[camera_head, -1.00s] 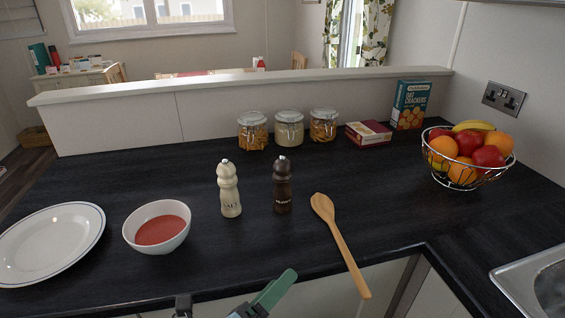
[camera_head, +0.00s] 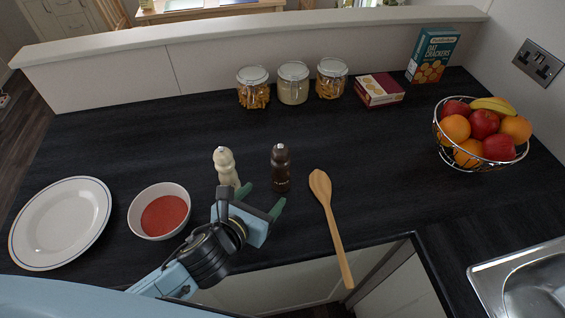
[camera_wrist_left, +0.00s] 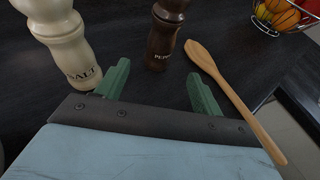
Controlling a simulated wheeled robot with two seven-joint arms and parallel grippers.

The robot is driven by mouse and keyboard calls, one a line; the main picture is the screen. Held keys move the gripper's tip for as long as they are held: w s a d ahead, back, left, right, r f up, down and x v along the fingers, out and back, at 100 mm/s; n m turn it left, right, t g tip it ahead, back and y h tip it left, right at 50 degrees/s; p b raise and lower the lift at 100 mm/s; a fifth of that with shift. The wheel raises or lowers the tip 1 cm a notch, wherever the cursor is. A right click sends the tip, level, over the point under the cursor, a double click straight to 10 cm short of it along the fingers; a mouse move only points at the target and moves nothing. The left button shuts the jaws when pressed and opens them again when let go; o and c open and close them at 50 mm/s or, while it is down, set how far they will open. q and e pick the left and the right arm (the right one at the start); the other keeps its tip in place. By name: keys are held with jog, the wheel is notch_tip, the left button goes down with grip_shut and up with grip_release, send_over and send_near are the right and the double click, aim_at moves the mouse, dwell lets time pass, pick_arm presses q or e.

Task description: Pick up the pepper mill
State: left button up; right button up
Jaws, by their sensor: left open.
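The dark brown pepper mill (camera_head: 280,168) stands upright on the black counter, right of the cream salt mill (camera_head: 225,165). In the left wrist view the pepper mill (camera_wrist_left: 163,38) stands beyond the fingers, between their lines, with its top cut off. The salt mill (camera_wrist_left: 66,42) is close beside the left finger there. My left gripper (camera_head: 252,203) is open and empty, in front of the two mills, its green fingers pointing towards the pepper mill; the fingers also show in the left wrist view (camera_wrist_left: 160,88). My right gripper is not in view.
A wooden spoon (camera_head: 331,222) lies right of the pepper mill, its handle over the front edge. A bowl of red soup (camera_head: 143,228) and a white plate (camera_head: 27,252) are left. Jars (camera_head: 293,84) and a fruit bowl (camera_head: 441,138) stand farther back.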

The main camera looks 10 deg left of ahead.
aim_at(277, 182)
pick_arm(q)
jog(key=x, duration=1.1)
jog(key=shift+s+f+b, duration=0.1)
jog(key=shift+f+b, duration=0.1)
jog(key=shift+b, duration=0.2)
jog(key=c, duration=1.2)
